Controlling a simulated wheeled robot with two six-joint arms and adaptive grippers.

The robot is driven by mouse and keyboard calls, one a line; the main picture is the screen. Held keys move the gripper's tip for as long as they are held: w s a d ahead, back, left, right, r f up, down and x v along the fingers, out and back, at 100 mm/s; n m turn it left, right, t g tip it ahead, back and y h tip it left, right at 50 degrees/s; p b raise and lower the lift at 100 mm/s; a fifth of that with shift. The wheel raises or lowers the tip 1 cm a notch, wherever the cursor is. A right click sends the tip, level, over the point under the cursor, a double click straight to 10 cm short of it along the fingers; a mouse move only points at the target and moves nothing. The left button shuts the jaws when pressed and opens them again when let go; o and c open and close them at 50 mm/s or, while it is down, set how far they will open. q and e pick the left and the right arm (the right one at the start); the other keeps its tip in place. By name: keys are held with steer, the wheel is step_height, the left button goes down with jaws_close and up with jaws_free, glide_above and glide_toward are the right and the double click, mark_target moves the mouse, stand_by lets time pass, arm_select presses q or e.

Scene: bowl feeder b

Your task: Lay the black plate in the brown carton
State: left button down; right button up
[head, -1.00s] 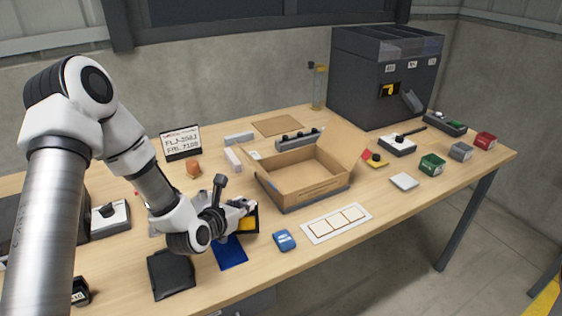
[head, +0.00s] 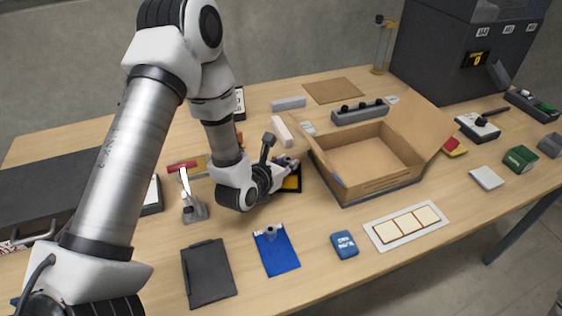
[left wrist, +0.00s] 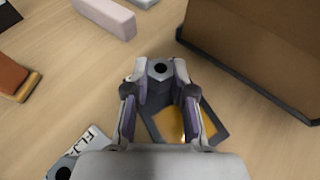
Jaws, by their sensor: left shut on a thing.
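The plate has a yellow-orange face and is partly hidden by the gripper. It also shows in the head view (head: 298,186). My right gripper is not in view.
A black folder-like piece (head: 208,273), a blue clipboard (head: 277,254) and a blue box (head: 344,245) lie in front. A white strip with squares (head: 406,227) lies before the carton. A pale pink block (head: 282,130) and a grey bar (head: 360,112) are behind.

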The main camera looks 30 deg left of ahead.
arm_select(q)
steer(key=shift+w+a, duration=0.15)
steer(key=shift+f, duration=0.15)
steer(key=c, duration=1)
jaws_free()
